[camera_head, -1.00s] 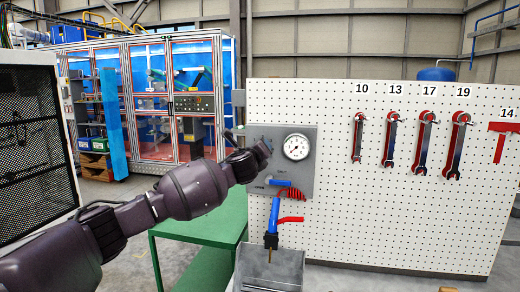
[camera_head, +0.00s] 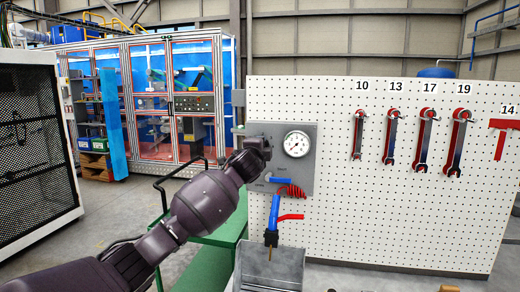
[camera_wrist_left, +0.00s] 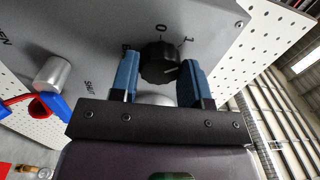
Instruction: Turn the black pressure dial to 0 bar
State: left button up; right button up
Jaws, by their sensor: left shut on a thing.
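The black pressure dial (camera_wrist_left: 160,62) is on the grey panel (camera_head: 307,175), which also shows in the left wrist view (camera_wrist_left: 75,45). My left gripper (camera_wrist_left: 161,78) is shut on the dial, with one blue finger on each side of it. The marks 0 and 1 show above the dial, and a third mark is partly covered by the left finger. A short pale line shows on the dial's face; I cannot read its exact setting. In the head view my left gripper (camera_head: 262,146) hides the dial. My right gripper is not in view.
A white round gauge (camera_head: 296,144) is just right of my gripper. Below are a blue fitting, a coiled red hose (camera_head: 291,190) and a blue air gun (camera_head: 273,215) above a grey bin (camera_head: 270,268). A green cart (camera_head: 208,262) stands beneath my arm. Wrenches hang on the white pegboard (camera_head: 340,220).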

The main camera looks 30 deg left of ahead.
pick_arm(q)
jog(key=n, duration=0.6)
jog(key=n+y, duration=0.1)
jog(key=n, duration=0.6)
jog(key=shift+d+f+g+p, duration=0.15)
jog(key=shift+g+p, duration=0.15)
jog(key=shift+n, duration=0.3)
jog(key=o, duration=0.9)
jog(key=shift+s, duration=0.15)
jog(key=b+v, duration=0.1)
jog(key=v, duration=0.9)
jog(key=shift+s+d, duration=0.1)
jog(key=shift+s, duration=0.2)
